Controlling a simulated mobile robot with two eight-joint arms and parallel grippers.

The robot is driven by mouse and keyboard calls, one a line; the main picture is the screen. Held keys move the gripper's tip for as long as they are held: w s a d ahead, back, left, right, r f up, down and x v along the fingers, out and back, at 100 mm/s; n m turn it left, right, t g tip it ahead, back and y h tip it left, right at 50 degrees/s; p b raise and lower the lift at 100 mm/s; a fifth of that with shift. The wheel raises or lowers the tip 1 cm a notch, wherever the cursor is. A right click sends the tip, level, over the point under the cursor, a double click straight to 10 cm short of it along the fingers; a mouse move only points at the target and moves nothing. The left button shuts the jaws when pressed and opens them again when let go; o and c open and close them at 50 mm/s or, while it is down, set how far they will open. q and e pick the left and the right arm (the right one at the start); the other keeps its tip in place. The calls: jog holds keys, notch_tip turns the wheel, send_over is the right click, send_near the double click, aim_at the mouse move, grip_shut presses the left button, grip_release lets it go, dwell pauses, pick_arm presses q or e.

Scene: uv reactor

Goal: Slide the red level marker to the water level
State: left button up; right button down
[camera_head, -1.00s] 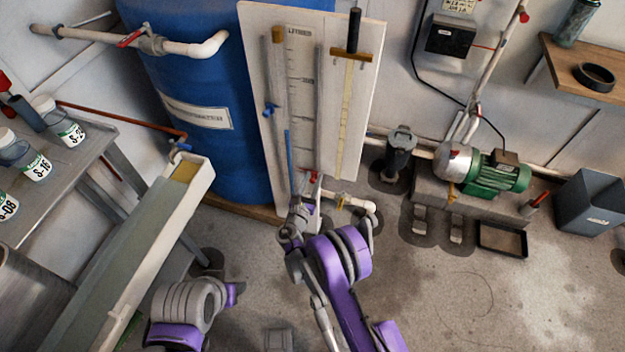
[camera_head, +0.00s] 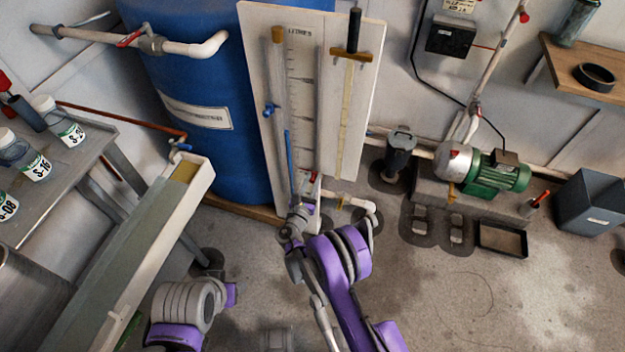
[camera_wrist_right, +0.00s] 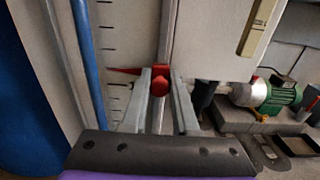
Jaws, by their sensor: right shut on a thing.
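The white level board (camera_head: 361,120) stands in front of the blue barrel, with a printed litre scale. A thin sight tube on its left side holds a blue water column (camera_head: 288,155); its top shows about halfway up the board. In the right wrist view the water column (camera_wrist_right: 88,50) runs up out of the picture. The red level marker (camera_wrist_right: 160,85) sits on a vertical rail, its pointer toward the scale on the left. My right gripper (camera_wrist_right: 161,80) is shut on its red knob, low on the board, below the water's top. My left gripper is out of view.
The blue barrel (camera_head: 205,80) stands behind the board. A pipe with a yellow valve (camera_head: 341,201) is at the board's foot. A green pump (camera_head: 497,172) stands right; a long trough (camera_head: 150,240) lies left.

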dwell(0.6)
notch_tip(320, 180, up, 18)
jog(key=p, duration=0.5)
jog(key=shift+r+p, duration=0.1)
jog(key=shift+p, duration=0.2)
jog(key=c, duration=0.7)
grip_release()
send_near(317, 133)
jog(key=v, duration=0.4)
jog(key=shift+s+a, duration=0.15)
jog(key=shift+s, duration=0.25)
